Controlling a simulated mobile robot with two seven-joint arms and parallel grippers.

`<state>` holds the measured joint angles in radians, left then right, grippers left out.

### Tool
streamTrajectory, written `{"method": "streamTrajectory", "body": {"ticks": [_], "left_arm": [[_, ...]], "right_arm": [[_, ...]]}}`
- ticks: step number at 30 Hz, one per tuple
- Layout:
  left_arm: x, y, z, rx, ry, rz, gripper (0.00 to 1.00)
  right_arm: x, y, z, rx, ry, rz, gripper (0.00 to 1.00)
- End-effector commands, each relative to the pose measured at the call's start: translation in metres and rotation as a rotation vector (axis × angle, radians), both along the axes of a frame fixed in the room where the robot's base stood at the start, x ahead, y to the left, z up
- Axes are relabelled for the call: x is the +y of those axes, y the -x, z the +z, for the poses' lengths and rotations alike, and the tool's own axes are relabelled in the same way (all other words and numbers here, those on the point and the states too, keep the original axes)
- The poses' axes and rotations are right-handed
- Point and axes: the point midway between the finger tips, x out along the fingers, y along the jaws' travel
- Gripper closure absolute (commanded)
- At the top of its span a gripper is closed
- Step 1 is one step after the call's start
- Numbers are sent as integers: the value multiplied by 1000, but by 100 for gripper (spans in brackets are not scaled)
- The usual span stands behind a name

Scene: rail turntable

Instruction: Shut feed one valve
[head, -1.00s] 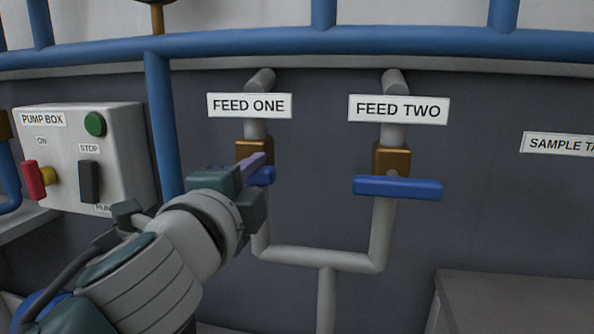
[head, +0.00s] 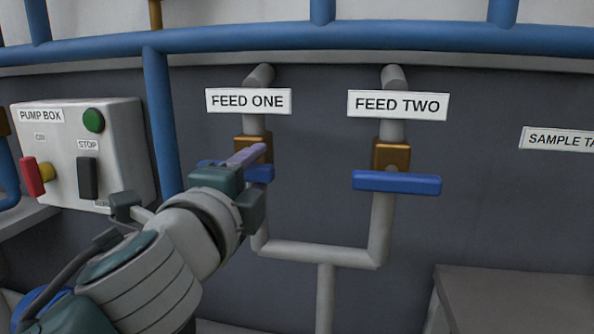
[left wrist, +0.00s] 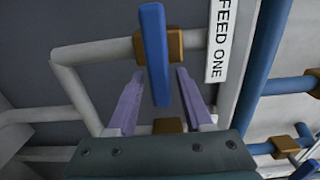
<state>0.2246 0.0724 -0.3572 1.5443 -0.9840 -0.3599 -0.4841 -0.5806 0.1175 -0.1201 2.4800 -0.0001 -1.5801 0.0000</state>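The feed one valve has a brass body (head: 253,147) on a grey pipe under the FEED ONE label (head: 248,101). Its blue handle (head: 261,174) lies crosswise to the pipe, partly hidden by my left gripper (head: 245,157). In the left wrist view the blue handle (left wrist: 154,52) stands lengthwise, its lower end between the two purple fingertips of the left gripper (left wrist: 160,74). Gaps show on both sides of the handle, so the gripper is open. Whether the handle is fully between the fingers in depth is unclear. My right gripper is not in view.
The feed two valve's blue handle (head: 397,182) is also crosswise, to the right. The pump box (head: 82,150) with its red and black handles stands left. A blue rail (head: 300,38) runs above. A grey block (head: 520,295) is at lower right.

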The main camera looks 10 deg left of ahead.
Motion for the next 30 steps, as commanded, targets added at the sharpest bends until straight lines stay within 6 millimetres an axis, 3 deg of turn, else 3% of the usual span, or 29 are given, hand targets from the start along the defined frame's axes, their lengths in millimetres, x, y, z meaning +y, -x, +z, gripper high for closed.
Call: {"method": "streamTrajectory", "body": {"ticks": [11,24,30], "left_arm": [[0,5,0,1,2,0,43],[3,81,-1,2,1,0,43],[3,98,-1,1,1,0,43]], "right_arm": [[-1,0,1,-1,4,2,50],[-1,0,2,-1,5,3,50],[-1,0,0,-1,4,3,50]]}}
